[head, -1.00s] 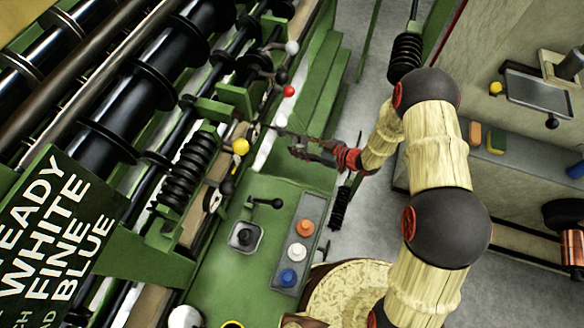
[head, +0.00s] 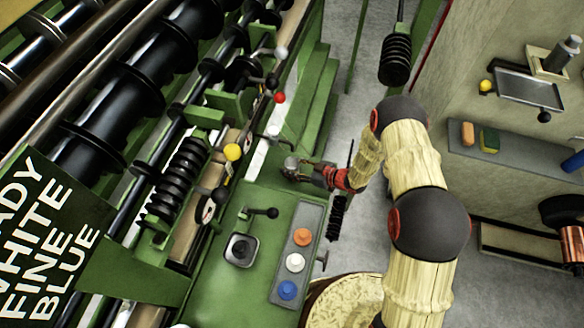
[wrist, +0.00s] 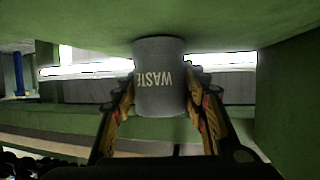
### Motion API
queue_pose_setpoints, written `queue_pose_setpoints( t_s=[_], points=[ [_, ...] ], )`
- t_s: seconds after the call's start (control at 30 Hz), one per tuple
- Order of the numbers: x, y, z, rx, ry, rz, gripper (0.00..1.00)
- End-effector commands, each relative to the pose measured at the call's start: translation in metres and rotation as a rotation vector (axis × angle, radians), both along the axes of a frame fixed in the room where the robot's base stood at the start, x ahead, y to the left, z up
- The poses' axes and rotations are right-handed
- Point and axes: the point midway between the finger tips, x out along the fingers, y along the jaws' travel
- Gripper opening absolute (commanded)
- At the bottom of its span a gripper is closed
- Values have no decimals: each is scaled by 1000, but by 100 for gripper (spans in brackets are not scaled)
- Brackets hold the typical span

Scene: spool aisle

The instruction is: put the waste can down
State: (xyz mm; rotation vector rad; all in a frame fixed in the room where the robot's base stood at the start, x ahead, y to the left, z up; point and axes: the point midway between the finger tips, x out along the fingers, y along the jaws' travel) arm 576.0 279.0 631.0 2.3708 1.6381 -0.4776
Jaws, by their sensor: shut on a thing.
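The waste can (wrist: 160,98) is a small grey cylinder with pale WASTE lettering, which appears upside down in the wrist view. My gripper (wrist: 160,82) is shut on it, one finger on each side. In the head view my gripper (head: 302,171) reaches left from the arm, with the grey can (head: 291,164) at its tip, near the far end of the green machine deck (head: 225,285). In the wrist view the can's upper end in the picture meets a green surface; I cannot tell whether they touch.
A grey panel with an orange button (head: 302,237), a white button (head: 295,263) and a blue button (head: 287,290) lies on the deck, beside a black-knobbed lever (head: 262,212). A red-knobbed lever (head: 279,97) stands beyond my gripper. Black rollers fill the left.

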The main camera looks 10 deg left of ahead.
Motion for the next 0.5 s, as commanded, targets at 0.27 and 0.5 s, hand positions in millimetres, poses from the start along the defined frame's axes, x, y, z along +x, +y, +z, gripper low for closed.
queue_pose_setpoints(
  t_s=[0.27,0.5],
  points=[
    [1,0,1,1,-3,0,10],
    [1,0,-1,0,-2,0,53]
  ],
)
